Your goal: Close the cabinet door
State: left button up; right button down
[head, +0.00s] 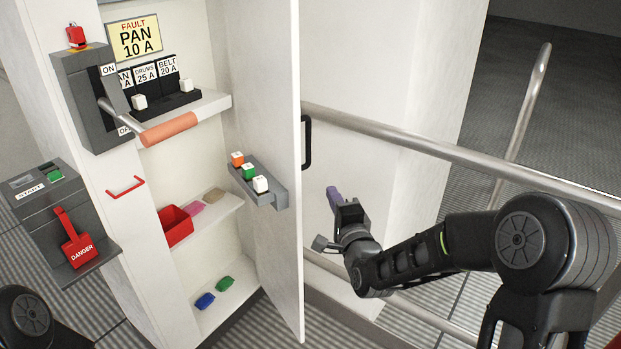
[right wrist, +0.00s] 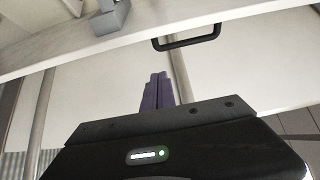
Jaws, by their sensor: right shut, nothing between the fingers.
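The white cabinet door (head: 268,75) stands open in the head view, its inner face toward the cabinet (head: 35,50) interior. A black handle (head: 307,142) is on its outer face near the free edge. In the right wrist view the door's edge (right wrist: 90,47) crosses the top, with the handle (right wrist: 187,42) on it. My right gripper (head: 334,195) is shut and empty, on the outer side of the door, right of and below the handle and apart from it. Its purple fingers (right wrist: 157,92) point toward the door in the wrist view. My left gripper is out of view.
A grey rack (head: 266,196) with three coloured fuses is on the door's inner face. A switch with an orange lever (head: 168,129) juts from the cabinet front. Metal rails (head: 440,150) run behind my right arm. The shelves hold a red bin (head: 176,226) and small coloured items.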

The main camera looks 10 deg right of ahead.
aim_at(304, 169)
jog(key=w+a+p, duration=0.1)
jog(key=w, duration=0.2)
jog(key=w+a+p, duration=0.1)
jog(key=w, duration=0.2)
jog(key=w+p, duration=0.1)
jog(key=w, duration=0.2)
jog(key=shift+a+r, duration=0.1)
jog(key=shift+a, duration=0.3)
jog(key=shift+s+a, duration=0.2)
jog(key=shift+a, duration=0.3)
jog(key=shift+a, duration=0.1)
